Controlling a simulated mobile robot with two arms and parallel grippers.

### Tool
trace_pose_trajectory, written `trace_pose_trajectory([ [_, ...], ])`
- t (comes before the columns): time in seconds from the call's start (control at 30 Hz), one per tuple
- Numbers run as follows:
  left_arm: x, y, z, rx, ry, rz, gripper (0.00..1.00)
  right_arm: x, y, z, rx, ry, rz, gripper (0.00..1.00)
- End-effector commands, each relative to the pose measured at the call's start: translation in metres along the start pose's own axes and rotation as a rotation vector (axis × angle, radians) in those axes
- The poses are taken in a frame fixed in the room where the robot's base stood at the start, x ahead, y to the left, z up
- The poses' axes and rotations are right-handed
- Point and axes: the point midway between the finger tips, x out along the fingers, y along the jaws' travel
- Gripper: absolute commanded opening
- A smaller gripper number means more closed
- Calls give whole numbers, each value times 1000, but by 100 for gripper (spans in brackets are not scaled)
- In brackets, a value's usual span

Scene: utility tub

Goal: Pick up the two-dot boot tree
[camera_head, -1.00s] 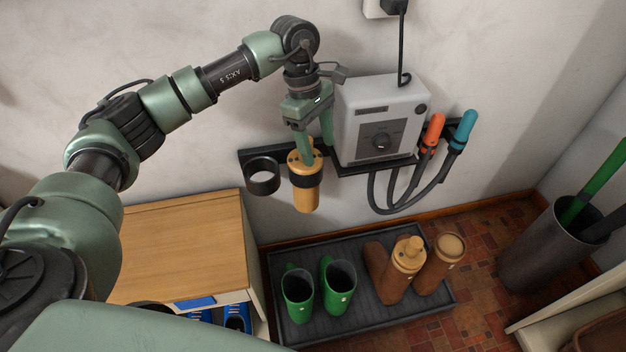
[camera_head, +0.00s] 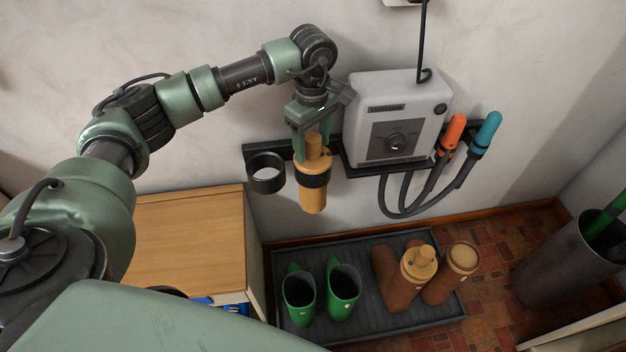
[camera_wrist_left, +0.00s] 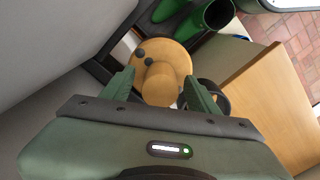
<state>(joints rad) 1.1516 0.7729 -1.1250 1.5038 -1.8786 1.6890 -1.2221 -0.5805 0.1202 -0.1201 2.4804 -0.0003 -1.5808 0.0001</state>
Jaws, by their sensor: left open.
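The two-dot boot tree (camera_head: 313,195) is a tan wooden piece with a round top and an upright knob. It hangs upright in a black wall ring; two dark dots show on its top (camera_wrist_left: 178,52) in the left wrist view. My left gripper (camera_head: 313,150) is open above it, pointing down. In the left wrist view my fingers (camera_wrist_left: 160,88) stand on either side of the knob, with gaps showing. Another knobbed boot tree (camera_head: 418,265) sits in a brown boot; I cannot make out dots on it. My right gripper is not in view.
An empty black ring (camera_head: 266,173) is left of the held tree. A grey dryer box (camera_head: 398,118) with hoses is close on the right. Below are a boot tray (camera_head: 375,325) with green boots (camera_head: 342,290), and a wooden cabinet (camera_head: 190,235).

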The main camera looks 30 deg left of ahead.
Motion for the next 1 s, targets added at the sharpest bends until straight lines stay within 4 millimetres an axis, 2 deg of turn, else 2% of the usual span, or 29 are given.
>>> trace_pose_trajectory([
  [0.07,0,0,0,0,0,0,57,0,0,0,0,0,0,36],
  [0.27,-1,0,0,0,-1,0,2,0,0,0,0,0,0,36],
  [0.67,-6,1,0,-1,-1,3,0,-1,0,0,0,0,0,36],
  [0.87,-28,1,0,-1,-1,4,0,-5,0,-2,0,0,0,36],
  [1.0,-53,1,0,-1,-1,6,0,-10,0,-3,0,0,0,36],
])
